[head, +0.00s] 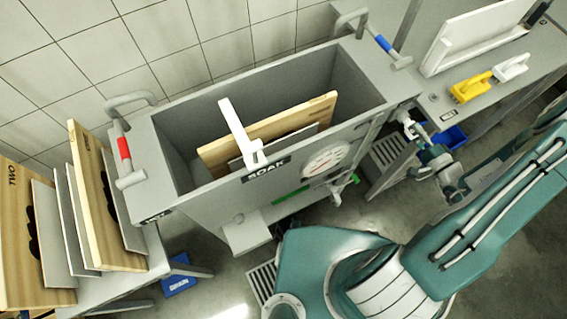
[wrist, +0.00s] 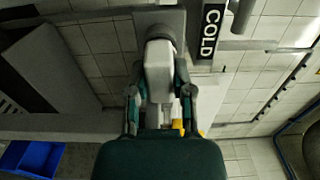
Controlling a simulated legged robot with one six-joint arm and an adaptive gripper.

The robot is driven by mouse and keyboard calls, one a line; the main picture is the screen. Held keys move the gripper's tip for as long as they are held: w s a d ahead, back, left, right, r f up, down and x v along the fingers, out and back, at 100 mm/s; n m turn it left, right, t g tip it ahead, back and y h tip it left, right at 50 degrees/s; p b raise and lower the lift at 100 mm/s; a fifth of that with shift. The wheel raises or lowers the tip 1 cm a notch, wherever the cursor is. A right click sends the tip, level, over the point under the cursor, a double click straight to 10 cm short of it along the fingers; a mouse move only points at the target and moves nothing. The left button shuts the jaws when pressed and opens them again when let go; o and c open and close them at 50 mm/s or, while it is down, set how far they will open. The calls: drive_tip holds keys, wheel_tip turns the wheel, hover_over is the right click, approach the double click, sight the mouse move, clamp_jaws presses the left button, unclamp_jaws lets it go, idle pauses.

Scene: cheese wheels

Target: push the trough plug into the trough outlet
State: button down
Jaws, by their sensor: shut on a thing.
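My gripper (head: 411,130) is at the right end of the grey trough (head: 193,216), low beside its outer wall. In the wrist view, its two fingers (wrist: 160,92) are shut on a pale fitting (wrist: 159,66) with a rounded grey end. The fitting meets a grey plate beside the COLD label (wrist: 211,31). I cannot tell whether this fitting is the trough plug or a tap. A white spout-like part (head: 338,192) sits low on the trough front, below a round dial (head: 327,161). I cannot pick out the plug or the outlet for certain.
More boards (head: 97,195) lean at the left. A blue bin (head: 452,138) sits beneath the bench.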

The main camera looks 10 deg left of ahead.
drive_tip(key=shift+v, duration=1.8)
drive_tip(key=v, duration=0.3)
drive_tip(key=shift+w+a, duration=0.1)
drive_tip(key=shift+w, duration=0.05)
idle(0.3)
drive_tip(key=shift+w+a+r, duration=0.25)
drive_tip(key=shift+a+r, duration=0.1)
drive_tip(key=shift+a, duration=0.05)
